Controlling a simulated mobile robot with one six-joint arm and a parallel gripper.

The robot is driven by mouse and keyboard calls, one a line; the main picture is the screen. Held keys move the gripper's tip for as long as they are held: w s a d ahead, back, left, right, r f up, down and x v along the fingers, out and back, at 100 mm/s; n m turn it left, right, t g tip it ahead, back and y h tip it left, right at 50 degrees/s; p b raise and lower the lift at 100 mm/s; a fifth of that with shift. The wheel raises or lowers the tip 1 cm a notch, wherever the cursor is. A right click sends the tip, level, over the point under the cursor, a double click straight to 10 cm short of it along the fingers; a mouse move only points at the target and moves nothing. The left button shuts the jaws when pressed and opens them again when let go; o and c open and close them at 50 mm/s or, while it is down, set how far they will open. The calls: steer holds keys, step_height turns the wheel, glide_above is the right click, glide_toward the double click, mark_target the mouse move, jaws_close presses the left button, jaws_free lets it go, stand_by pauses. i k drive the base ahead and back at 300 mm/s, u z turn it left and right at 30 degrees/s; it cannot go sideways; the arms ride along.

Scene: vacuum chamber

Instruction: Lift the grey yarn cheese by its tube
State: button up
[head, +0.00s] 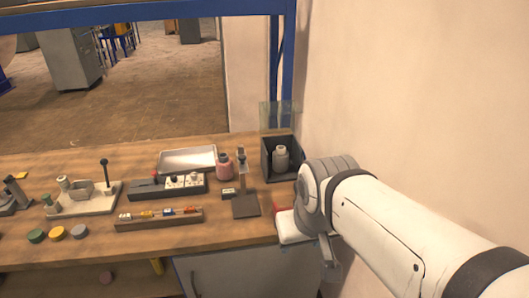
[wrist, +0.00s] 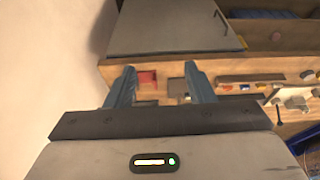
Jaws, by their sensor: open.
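The grey yarn cheese (head: 281,161) stands upright inside a dark open-fronted box (head: 267,163) at the back right of the bench. Its paler tube (head: 281,149) sticks up from the top. My gripper (wrist: 160,68) is open and empty in the wrist view, its two blue-grey fingers spread, with the bench edge beyond them. I cannot make out the grey yarn cheese in the wrist view. In the head view my arm comes in from the right, and the fingers are not clear there, in front of the bench's right end.
A pink yarn cheese (head: 224,166) and a stand with a dark base (head: 245,205) are left of the box. A shallow metal tray (head: 188,159) lies behind a dark switch unit. A clear panel (head: 280,114) is behind the box. The wall is close on the right.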

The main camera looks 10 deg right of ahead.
mark_target(280, 163)
steer(key=u, duration=0.2)
steer(key=i, duration=0.85)
steer(key=z, duration=0.25)
